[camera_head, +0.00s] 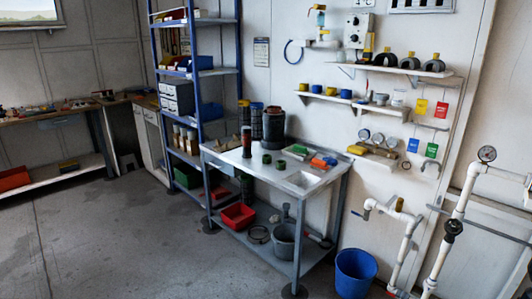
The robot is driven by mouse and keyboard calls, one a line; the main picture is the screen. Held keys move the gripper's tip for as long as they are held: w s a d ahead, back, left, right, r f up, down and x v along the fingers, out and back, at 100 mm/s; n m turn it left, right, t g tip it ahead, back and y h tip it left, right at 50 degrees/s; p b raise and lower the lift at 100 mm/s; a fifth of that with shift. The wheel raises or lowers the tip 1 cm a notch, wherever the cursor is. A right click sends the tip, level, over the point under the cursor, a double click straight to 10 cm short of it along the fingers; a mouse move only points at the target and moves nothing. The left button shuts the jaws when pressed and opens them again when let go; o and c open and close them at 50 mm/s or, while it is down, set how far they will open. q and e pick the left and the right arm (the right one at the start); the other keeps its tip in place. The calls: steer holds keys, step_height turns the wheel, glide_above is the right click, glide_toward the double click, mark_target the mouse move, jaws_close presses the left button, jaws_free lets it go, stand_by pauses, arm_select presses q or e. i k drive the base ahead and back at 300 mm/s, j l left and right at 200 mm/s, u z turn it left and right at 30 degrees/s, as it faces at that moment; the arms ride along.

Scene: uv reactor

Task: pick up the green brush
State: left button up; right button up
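A grey metal workbench (258,173) with a white top and a lower shelf stands near the middle. Small green round objects (280,164) sit on its top, and a low cluster of red, blue and green items (323,161) lies toward its right end. A yellow and green item (357,150) lies at the left of the low wall shelf behind. I cannot tell for certain which green item is the brush, as they are too small. Neither of my grippers is in view.
A blue bucket (355,274) stands on the floor right of the bench, near white pipes (452,228). A red bin (237,216) and grey bucket (284,243) are on the bench's lower shelf. A blue rack (196,75) stands behind left. The floor (110,235) in front is clear.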

mark_target(303, 151)
steer(key=i+j+z, duration=0.25)
steer(key=i, duration=0.4)
steer(key=i+j+z, duration=0.25)
steer(key=i+j, duration=1.45)
steer(key=i, duration=0.2)
steer(key=i+j+z, duration=0.1)
steer(key=i+j, duration=1.05)
steer(key=i, duration=0.25)
